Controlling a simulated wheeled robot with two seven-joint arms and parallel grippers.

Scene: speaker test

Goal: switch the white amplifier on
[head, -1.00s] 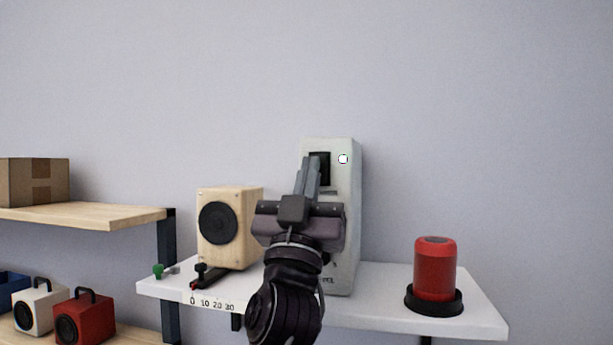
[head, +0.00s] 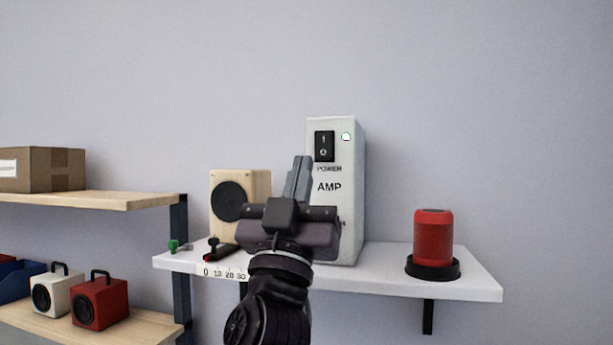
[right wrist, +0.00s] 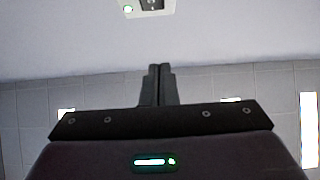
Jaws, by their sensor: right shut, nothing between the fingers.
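The white amplifier (head: 345,210) stands upright on the white shelf, marked POWER and AMP. Its black rocker switch (head: 324,146) shows in full near the top of the front face, with I above O. A small round lamp (head: 346,136) beside it looks pale with a green edge. My right gripper (head: 303,160) is shut and empty, its tips left of and below the switch in the picture, seemingly apart from it. It hides the amplifier's lower left front. The right wrist view shows the shut fingers (right wrist: 160,68) and part of the amplifier (right wrist: 150,6) at the top edge.
The white shelf (head: 385,284) also holds a wooden speaker (head: 256,185) partly behind my gripper, a black slider (head: 214,248) by a number scale, and a red cylinder (head: 433,236) at right. Wooden shelves (head: 150,200) at left hold a cardboard box (head: 65,170) and small speakers.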

